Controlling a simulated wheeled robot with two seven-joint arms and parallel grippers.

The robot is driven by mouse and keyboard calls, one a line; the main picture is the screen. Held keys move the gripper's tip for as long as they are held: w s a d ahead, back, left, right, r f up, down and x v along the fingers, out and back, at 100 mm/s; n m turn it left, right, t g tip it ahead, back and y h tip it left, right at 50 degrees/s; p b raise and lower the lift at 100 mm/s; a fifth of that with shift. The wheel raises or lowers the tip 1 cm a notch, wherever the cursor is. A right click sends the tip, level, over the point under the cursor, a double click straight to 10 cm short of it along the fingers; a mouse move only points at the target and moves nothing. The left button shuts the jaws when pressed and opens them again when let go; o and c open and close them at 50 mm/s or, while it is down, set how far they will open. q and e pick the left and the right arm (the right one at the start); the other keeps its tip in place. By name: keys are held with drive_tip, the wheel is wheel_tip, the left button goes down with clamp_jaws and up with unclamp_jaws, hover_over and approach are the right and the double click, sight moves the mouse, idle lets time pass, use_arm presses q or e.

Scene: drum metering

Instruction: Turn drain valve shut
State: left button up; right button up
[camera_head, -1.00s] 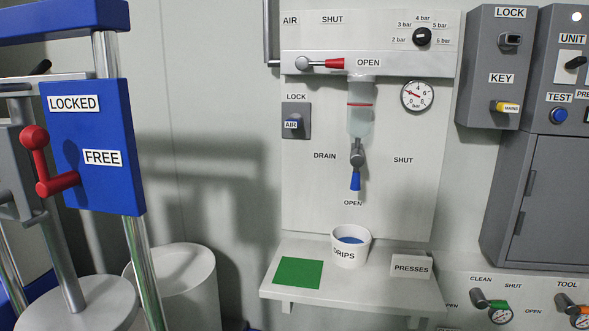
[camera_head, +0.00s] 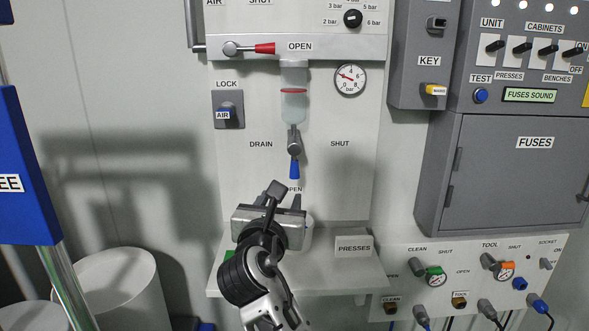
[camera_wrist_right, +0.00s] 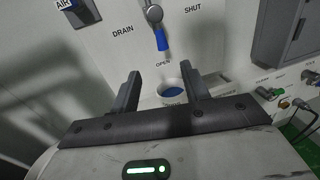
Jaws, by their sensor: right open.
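The drain valve (camera_head: 294,145) hangs under the clear bowl (camera_head: 293,106) on the white panel. Its blue-tipped lever (camera_head: 294,169) points down to the OPEN label, with DRAIN at its left and SHUT at its right. In the right wrist view the blue lever (camera_wrist_right: 161,38) shows beyond the fingers, above OPEN. My right gripper (camera_head: 287,196) is below the lever, in front of the shelf; its fingers (camera_wrist_right: 160,88) are apart with nothing between them. The drips cup (camera_wrist_right: 172,91) sits beyond the fingers and is mostly hidden behind my gripper in the head view. My left gripper is not in view.
A shelf (camera_head: 375,279) with a PRESSES block (camera_head: 353,246) juts out below the panel. The red-handled air lever (camera_head: 264,48), gauge (camera_head: 350,80) and AIR lock (camera_head: 228,110) are nearby. A grey fuse cabinet (camera_head: 500,180) stands at right.

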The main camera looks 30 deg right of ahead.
sight(293, 170)
drive_tip(key=x, duration=1.6)
drive_tip(key=shift+s+d+r, duration=0.1)
drive_tip(key=shift+d+r, duration=0.05)
drive_tip(key=shift+r, duration=0.1)
drive_tip(key=shift+c, duration=0.4)
clamp_jaws()
